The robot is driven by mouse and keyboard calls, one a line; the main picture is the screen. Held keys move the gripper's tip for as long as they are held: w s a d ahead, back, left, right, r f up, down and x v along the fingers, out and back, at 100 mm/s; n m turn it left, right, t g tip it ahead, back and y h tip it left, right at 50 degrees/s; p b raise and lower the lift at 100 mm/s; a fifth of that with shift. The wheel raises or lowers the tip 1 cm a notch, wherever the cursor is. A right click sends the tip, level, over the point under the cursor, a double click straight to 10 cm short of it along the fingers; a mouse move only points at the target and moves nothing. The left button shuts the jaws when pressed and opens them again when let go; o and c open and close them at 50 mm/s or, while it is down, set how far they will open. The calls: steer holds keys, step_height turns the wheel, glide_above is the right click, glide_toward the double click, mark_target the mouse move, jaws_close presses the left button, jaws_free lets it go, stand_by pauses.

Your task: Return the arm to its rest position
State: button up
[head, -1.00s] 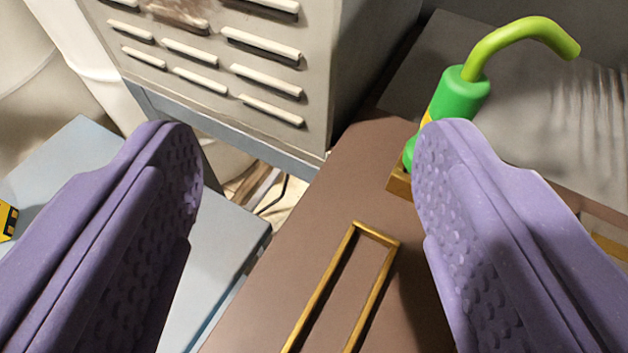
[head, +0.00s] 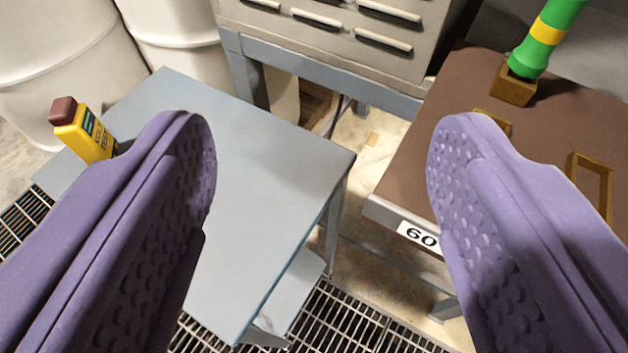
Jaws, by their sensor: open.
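My gripper (head: 320,140) is open, with its two purple fingers wide apart and nothing between them. It hangs above the gap between a blue-grey table (head: 262,185) and a brown-topped table (head: 440,140). The arm itself is out of view, apart from the fingers. A green tool with a yellow band (head: 548,34) stands in a small brass-coloured holder (head: 513,84) on the brown table, beyond the right finger; its top is cut off by the frame edge.
A yellow tester with a dark red top (head: 84,136) stands at the left edge of the blue-grey table. A brass-coloured frame (head: 604,188) lies on the brown table. A grey louvred cabinet (head: 345,55) and white drums (head: 50,55) stand behind. Floor grating (head: 340,325) shows below.

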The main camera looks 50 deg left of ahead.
steer(key=w+d+r+m+t+h+b, duration=0.1)
steer(key=w+d+r+t+h+b, duration=0.1)
steer(key=w+d+r+h+b, duration=0.3)
steer(key=w+d+r+m+t+h+b, duration=0.1)
steer(key=d+r+m+h+b, duration=0.15)
steer(key=r, duration=0.35)
steer(key=w+d+r+m+t+h+b, duration=0.1)
steer(key=d+r+b, duration=0.25)
steer(key=r, duration=0.35)
steer(key=s+d+r+m+h+b, duration=0.1)
steer(key=s+d+r+m+b, duration=0.1)
steer(key=s+r, duration=0.7)
steer(key=s+d+r+m+t+b, duration=0.1)
steer(key=s+r+b, duration=0.4)
steer(key=s+r, duration=0.5)
steer(key=shift+s+d+r+m+t+h, duration=0.3)
steer(key=shift+s+d+m+h, duration=0.05)
steer(key=shift+s+d+m, duration=0.45)
